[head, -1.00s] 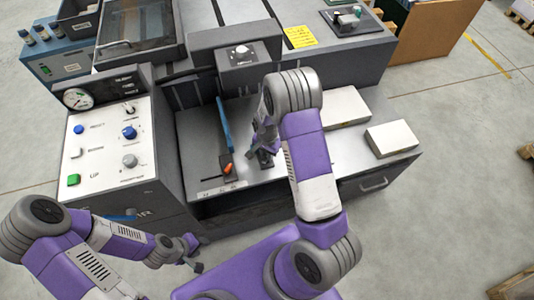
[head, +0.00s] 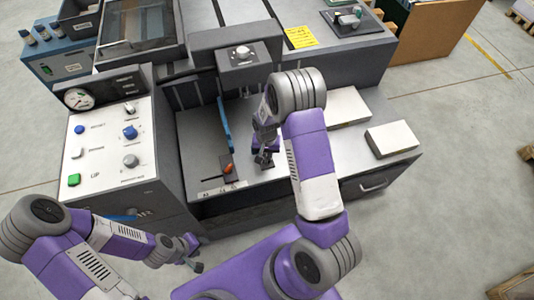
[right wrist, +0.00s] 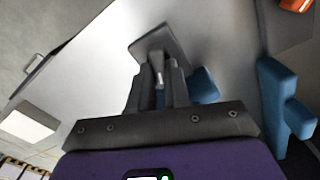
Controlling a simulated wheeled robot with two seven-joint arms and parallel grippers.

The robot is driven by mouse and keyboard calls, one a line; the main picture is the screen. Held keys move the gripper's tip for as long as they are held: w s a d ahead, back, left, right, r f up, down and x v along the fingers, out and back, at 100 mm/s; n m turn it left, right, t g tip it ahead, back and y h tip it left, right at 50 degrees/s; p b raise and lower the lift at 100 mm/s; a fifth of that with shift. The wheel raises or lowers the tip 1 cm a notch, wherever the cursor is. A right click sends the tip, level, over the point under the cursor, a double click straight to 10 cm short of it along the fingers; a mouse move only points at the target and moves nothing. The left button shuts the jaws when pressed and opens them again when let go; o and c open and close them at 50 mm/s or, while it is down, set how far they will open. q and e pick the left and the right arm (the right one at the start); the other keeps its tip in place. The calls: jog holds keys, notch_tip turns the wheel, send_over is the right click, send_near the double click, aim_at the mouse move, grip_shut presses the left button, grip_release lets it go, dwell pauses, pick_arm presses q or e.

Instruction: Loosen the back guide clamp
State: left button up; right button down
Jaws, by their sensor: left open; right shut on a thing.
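My right gripper (head: 264,163) is low over the pale work table (head: 205,186), right of the long blue bar (head: 226,125). In the right wrist view its fingers (right wrist: 159,80) are shut on a slim part with a metallic top and blue below, beside a grey block (right wrist: 155,42). I cannot tell for certain that this part is the back guide clamp; the fingers hide most of it. A small orange knob (head: 229,168) sits on a dark block left of the gripper. My left gripper (head: 196,257) is open and empty, low in front of the machine.
A control panel (head: 108,145) with knobs and buttons stands at the left. The press head (head: 243,67) overhangs the table at the back. Two white blocks (head: 348,107) (head: 391,138) occupy the right of the table.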

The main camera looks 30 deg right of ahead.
jog(key=n, duration=0.6)
jog(key=shift+w+a, duration=0.1)
jog(key=shift+a, duration=0.15)
jog(key=n, duration=0.7)
jog(key=shift+a, duration=0.2)
jog(key=shift+n, duration=0.3)
jog(key=c, duration=1.1)
grip_release()
notch_tip(320, 180, up, 8)
jog(key=shift+f+p, duration=0.15)
jog(key=shift+p, duration=1)
